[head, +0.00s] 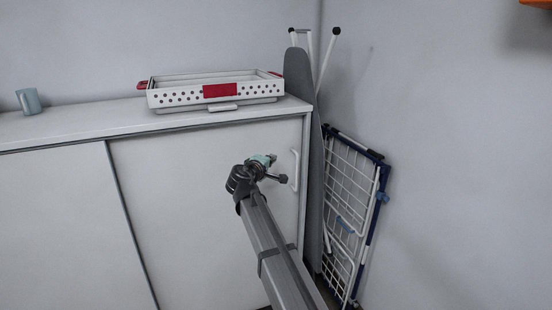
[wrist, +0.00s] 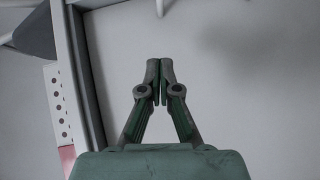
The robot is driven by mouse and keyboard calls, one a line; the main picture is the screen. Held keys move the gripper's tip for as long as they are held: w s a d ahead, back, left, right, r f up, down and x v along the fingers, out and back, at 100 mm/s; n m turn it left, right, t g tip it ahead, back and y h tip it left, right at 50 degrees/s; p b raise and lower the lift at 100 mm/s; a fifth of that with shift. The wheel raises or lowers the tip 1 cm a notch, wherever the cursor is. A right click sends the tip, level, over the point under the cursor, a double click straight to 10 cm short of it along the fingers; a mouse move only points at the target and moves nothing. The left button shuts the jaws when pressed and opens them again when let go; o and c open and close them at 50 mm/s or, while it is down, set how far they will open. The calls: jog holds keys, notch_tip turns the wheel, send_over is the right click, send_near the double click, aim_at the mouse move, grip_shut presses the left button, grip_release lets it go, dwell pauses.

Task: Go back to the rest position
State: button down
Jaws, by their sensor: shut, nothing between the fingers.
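My gripper (head: 272,159) is in front of the white cabinet's right door (head: 180,200), to the left of the door's white vertical handle (head: 294,170). In the wrist view its two green-grey fingers (wrist: 160,66) are closed together with nothing between them. The pale door surface lies behind them, and part of a white bar, likely the handle, shows at the top edge (wrist: 170,10). The fingers look apart from the handle. My grey arm reaches up from the bottom of the head view.
A white perforated basket (head: 185,98) with red handles and a red label sits on the cabinet top (head: 70,125). A blue-grey mug (head: 29,101) stands at the left. A grey ironing board (head: 300,80) and a folded drying rack (head: 345,200) lean right of the cabinet.

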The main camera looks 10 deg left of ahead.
jog(key=s+d+f+m+g+p, duration=0.1)
jog(key=s+d+f+m+g, duration=0.25)
jog(key=f, duration=0.65)
jog(key=s+d+f+g, duration=0.2)
jog(key=s+d+f, duration=0.3)
jog(key=f, duration=0.5)
jog(key=s+d+f+m+g+p, duration=0.1)
jog(key=s+d+f+m+g, duration=0.3)
jog(key=f, duration=0.6)
jog(key=s+d+f+g+p, duration=0.1)
jog(key=s+d+f+g, duration=0.1)
jog(key=s+d+f, duration=0.4)
jog(key=s+d+f+g+p, duration=0.1)
jog(key=s+d+f+g, duration=0.15)
jog(key=s+f, duration=0.6)
jog(key=s+d+f+m+g+y+p, duration=0.1)
jog(key=s+d+f+m+g+p, duration=0.1)
jog(key=s, duration=1.1)
jog(key=s+d+f+m+g+y+p, duration=0.1)
jog(key=s+d+f+g, duration=0.3)
jog(key=s, duration=1)
jog(key=s+d+f+m+g+y+p, duration=0.1)
jog(key=s+d+f+m+g+p, duration=0.1)
jog(key=s+d+f, duration=0.4)
jog(key=s+d+m, duration=0.1)
jog(key=s+d, duration=0.2)
jog(key=s, duration=0.4)
jog(key=shift+s+f+g+p, duration=0.15)
jog(key=shift+s+g+p, duration=0.15)
jog(key=shift+g, duration=0.1)
